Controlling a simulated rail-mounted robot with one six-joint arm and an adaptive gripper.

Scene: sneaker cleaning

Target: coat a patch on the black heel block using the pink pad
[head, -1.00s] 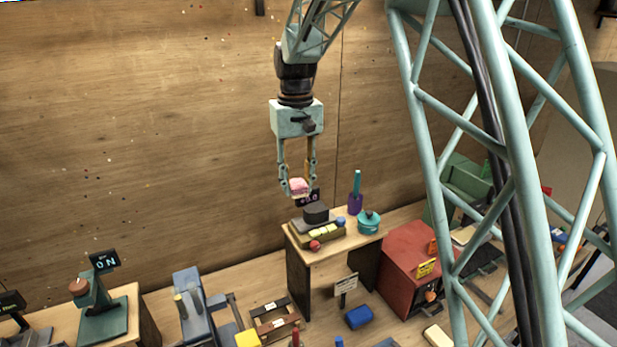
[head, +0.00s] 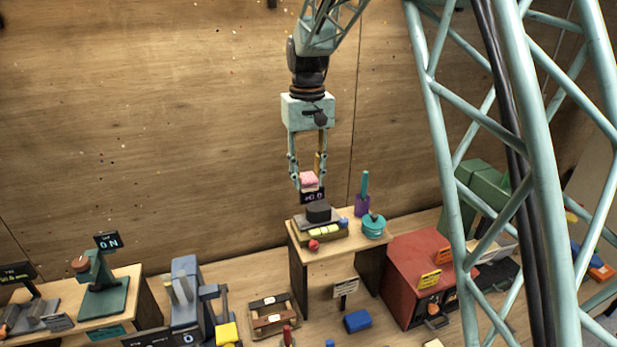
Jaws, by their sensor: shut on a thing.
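My gripper (head: 308,186) points straight down, its fingers shut on the pink pad (head: 308,178). The pad is a small pink block with a paler lower part. It is held above the black heel block (head: 318,210), with a gap between them in the picture. The heel block is a dark, rounded block on a grey and tan stand on a small wooden table (head: 345,240). A small dark display (head: 312,196) shows between the pad and the heel block. I cannot make out any patch on the block.
A teal lidded pot (head: 373,227) and a purple holder (head: 362,206) with a teal stick stand right of the block. Yellow pieces and a red knob (head: 313,245) sit at the stand's front. A red cabinet (head: 415,275) stands to the right.

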